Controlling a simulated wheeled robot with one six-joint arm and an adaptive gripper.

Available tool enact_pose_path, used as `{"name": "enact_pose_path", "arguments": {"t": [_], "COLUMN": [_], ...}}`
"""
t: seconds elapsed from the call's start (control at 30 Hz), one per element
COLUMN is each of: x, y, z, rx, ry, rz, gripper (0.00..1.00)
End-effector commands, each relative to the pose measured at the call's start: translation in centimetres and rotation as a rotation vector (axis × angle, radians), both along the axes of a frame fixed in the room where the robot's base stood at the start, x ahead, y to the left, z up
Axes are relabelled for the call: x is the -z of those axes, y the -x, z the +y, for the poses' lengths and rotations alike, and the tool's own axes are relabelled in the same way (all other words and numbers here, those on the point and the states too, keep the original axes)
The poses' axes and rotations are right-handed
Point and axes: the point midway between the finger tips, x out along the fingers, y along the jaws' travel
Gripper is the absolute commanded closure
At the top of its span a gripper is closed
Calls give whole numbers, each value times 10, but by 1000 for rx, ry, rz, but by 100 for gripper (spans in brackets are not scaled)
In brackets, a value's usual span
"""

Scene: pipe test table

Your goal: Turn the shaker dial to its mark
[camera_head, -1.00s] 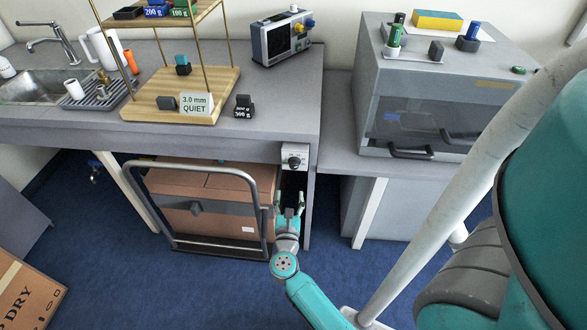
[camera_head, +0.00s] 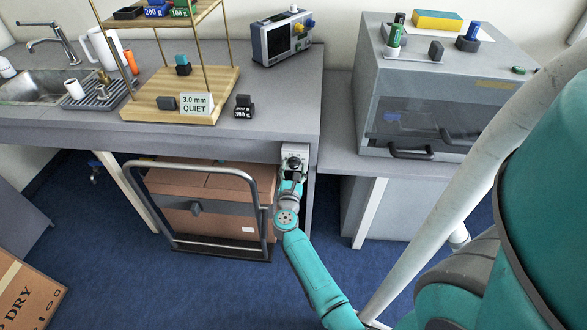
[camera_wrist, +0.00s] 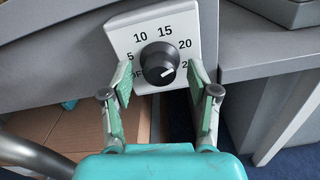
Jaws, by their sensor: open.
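The shaker dial (camera_wrist: 160,64) is a round black knob with a pale pointer line. It sits on a white plate (camera_wrist: 185,22) marked 5, 10, 15, 20 and further marks partly hidden by my fingers. The pointer line aims to the lower right, near the 20-something mark. In the head view the white plate (camera_head: 295,150) is on the front of the bench, and my gripper (camera_head: 293,172) is just below and in front of it. In the wrist view my gripper (camera_wrist: 160,82) is open, one finger on each side of the knob.
A cart with a metal handle (camera_head: 267,215) and a cardboard box (camera_head: 215,215) stands left of my arm under the bench. The bench leg (camera_head: 310,205) is close on the right. A card reading "3.0 mm QUIET" (camera_head: 196,104) stands on the wooden shelf base.

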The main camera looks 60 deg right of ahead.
Motion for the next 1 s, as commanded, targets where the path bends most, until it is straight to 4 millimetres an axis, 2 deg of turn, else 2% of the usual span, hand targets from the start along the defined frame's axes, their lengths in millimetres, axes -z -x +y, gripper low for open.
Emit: {"name": "enact_pose_path", "arguments": {"t": [0.37, 0.47, 0.6, 0.63, 1.0], "x": [0, 0, 0, 0, 0], "y": [-3, -2, -2, -2, -2], "z": [-5, -5, -5, -5, -5], "rx": [-1, -1, -1, -1, -1], "ry": [0, 1, 1, 1, 21], "rz": [0, 1, 1, 1, 51], "gripper": [40, 63, 98, 100, 100]}}
